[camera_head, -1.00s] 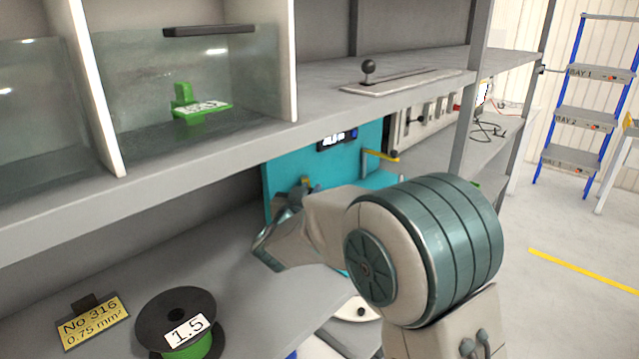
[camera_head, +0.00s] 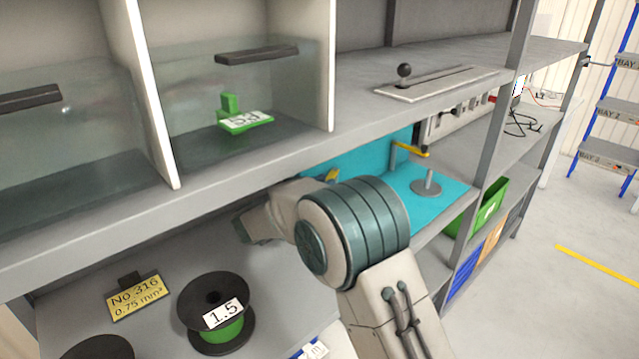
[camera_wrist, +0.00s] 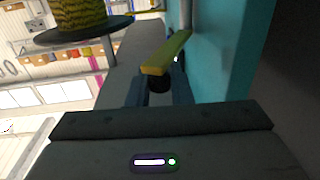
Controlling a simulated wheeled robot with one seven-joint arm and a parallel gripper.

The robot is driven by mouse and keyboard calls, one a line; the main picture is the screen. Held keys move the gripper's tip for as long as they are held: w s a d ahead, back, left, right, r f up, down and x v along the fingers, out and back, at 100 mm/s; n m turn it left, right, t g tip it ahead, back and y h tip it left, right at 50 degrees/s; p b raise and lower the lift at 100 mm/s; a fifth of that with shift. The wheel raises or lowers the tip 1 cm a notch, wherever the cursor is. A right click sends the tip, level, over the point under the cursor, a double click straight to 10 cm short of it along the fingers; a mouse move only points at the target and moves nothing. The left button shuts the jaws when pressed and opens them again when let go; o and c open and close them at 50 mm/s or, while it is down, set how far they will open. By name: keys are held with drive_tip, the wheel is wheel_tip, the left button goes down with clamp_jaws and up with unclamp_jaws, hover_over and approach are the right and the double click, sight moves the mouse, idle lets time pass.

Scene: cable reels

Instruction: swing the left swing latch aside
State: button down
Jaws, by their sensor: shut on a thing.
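In the head view my arm hides the gripper. A small yellow piece (camera_head: 332,175) shows just above the arm; I cannot tell whether it is the same latch. Another yellow latch (camera_head: 412,149) sits farther right by the turquoise panel (camera_head: 370,155).
A reel of yellow cable (camera_wrist: 85,18) is close by at upper left in the wrist view. A shelf edge (camera_head: 200,218) runs above my arm. A black reel with a 1.5 label (camera_head: 212,290) stands on the lower shelf. A disc with a pin (camera_head: 428,187) stands right of my arm.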

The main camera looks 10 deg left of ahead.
drive_tip(key=shift+d+r, duration=0.1)
drive_tip(key=c, duration=1.4)
unclamp_jaws()
drive_tip(key=shift+d, duration=0.1)
drive_tip(key=shift+o, duration=0.2)
drive_tip(key=shift+s+a, duration=0.2)
drive_tip(key=shift+a, duration=0.05)
drive_tip(key=b+v, duration=0.2)
drive_tip(key=v, duration=1.1)
